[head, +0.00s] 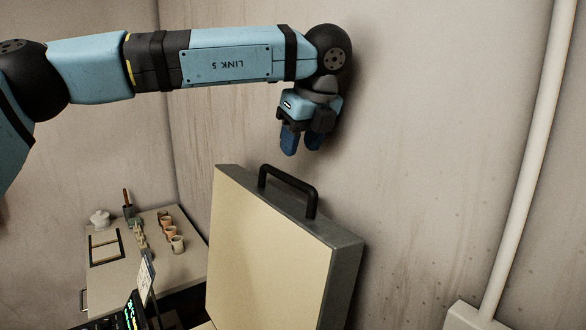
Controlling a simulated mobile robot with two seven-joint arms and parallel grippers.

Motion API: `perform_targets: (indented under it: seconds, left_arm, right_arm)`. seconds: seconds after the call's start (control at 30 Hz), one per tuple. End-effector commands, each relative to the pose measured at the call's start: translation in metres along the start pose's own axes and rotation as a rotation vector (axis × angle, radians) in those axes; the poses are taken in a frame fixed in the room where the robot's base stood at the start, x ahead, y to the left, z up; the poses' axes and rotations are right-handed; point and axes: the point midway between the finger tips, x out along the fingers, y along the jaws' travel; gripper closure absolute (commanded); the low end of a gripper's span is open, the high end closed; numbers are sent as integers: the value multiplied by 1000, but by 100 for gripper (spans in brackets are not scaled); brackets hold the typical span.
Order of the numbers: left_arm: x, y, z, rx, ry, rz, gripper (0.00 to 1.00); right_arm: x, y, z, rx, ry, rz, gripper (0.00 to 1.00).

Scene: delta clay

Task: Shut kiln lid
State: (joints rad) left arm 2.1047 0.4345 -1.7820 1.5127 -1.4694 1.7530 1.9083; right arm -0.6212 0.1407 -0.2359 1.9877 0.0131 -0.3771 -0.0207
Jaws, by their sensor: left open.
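The kiln lid (268,255) stands raised and upright in the lower middle of the head view. Its inner face is cream and its edge is dark grey. A black handle (290,184) is fixed to its top edge. My left gripper (301,143) is open and empty, with its blue fingers pointing down. It appears above the lid's handle, apart from it. The kiln's body is mostly below the picture, so I cannot see its chamber. My right gripper is not in view.
A lit panel (125,316) is at the bottom. The wall is close behind the lid. A pale pipe (530,170) runs up the right.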

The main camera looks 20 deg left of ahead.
Motion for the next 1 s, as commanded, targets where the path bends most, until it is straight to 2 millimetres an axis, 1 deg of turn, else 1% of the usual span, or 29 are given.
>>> perform_targets:
  seconds: [0.03,0.2,0.4,0.57,0.8,0.87,0.9,1.0]
  left_arm:
    - [10,0,2,0,1,4,56]
    - [44,0,1,0,1,3,56]
    - [68,0,0,1,2,1,56]
    - [76,0,0,1,1,-1,56]
    - [77,0,0,1,1,-1,56]
    - [77,0,0,1,1,-1,69]
    - [76,0,0,1,1,-1,79]
    - [76,0,0,1,1,-1,100]
  right_arm:
    - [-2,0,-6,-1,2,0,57]
    - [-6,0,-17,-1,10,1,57]
    - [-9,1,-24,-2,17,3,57]
    - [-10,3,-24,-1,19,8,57]
    - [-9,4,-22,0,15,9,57]
    - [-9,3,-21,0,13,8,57]
    - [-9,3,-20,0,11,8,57]
    - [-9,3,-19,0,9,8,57]
